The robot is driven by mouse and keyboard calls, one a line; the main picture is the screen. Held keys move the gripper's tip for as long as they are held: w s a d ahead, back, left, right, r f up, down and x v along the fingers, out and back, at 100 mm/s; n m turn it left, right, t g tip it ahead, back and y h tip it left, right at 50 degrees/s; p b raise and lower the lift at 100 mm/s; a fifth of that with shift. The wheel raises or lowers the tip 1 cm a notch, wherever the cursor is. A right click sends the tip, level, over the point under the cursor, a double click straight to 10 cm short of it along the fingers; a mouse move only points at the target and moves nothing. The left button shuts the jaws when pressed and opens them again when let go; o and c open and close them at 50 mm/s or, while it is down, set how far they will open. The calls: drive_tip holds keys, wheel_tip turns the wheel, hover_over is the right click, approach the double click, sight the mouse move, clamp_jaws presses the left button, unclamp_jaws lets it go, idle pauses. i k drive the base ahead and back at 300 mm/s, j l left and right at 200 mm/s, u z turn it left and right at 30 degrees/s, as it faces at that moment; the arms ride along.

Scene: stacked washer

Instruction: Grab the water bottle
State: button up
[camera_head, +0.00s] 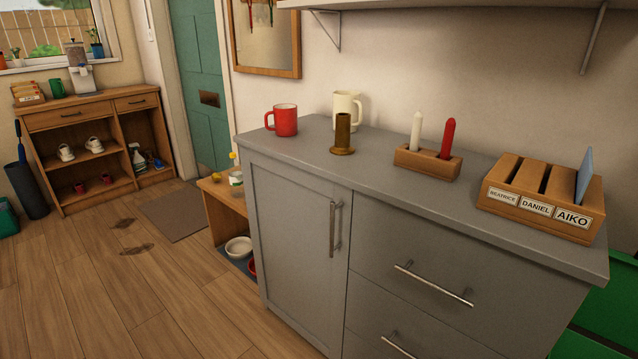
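I cannot make out a water bottle for certain in the head view. A small white spray bottle (137,157) stands in the lower right part of the wooden shelf unit at the far left, with small blue items beside it that are too small to name. My gripper is not in view, so its state does not show.
A grey cabinet (299,225) fills the right, bearing a red mug (284,120), a cream jug (347,105), a brown holder (342,135), a candle block (427,163) and a labelled rack (541,200). The wooden floor (120,285) at left is mostly clear.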

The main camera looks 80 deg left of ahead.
sight(235, 174)
drive_tip(key=u, duration=2.85)
